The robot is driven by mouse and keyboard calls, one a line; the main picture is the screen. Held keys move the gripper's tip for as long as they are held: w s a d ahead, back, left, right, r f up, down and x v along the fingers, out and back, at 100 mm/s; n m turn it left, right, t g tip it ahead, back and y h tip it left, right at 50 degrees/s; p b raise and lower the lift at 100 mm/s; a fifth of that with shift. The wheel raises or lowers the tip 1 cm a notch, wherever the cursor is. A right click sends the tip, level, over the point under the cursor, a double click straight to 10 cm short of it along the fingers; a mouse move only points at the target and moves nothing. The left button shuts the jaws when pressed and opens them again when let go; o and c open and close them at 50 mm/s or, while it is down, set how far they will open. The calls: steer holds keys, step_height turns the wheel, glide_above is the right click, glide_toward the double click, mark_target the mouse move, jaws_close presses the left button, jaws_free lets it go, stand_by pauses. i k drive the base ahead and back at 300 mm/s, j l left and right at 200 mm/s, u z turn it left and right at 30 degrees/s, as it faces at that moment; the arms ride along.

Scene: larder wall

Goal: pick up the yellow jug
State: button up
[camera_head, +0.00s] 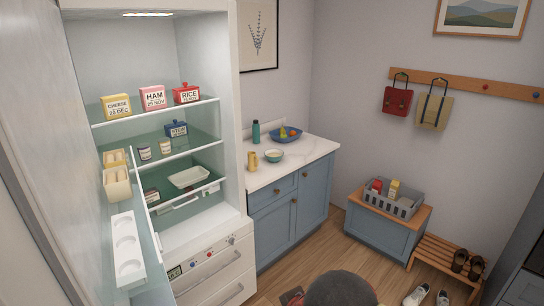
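The yellow jug (252,161) stands upright on the white marble counter (300,158), near its left end and close to the open fridge. It is small in the picture, and its handle cannot be made out clearly. My gripper is not in view. A dark rounded shape at the bottom edge seems to be part of my own body.
Beside the jug are a bowl (274,155), a teal bottle (256,132) and a blue fruit dish (286,135). The open fridge (228,120) is on the left. A grey crate (408,208) sits on a low blue chest. Wooden floor is clear before the cabinet.

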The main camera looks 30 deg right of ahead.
mark_target(253, 160)
steer(key=i+l+z, duration=0.1)
steer(key=i+l, duration=1)
steer(key=i+j, duration=0.2)
steer(key=i, duration=0.3)
steer(key=i+j, duration=0.2)
steer(key=i, duration=0.75)
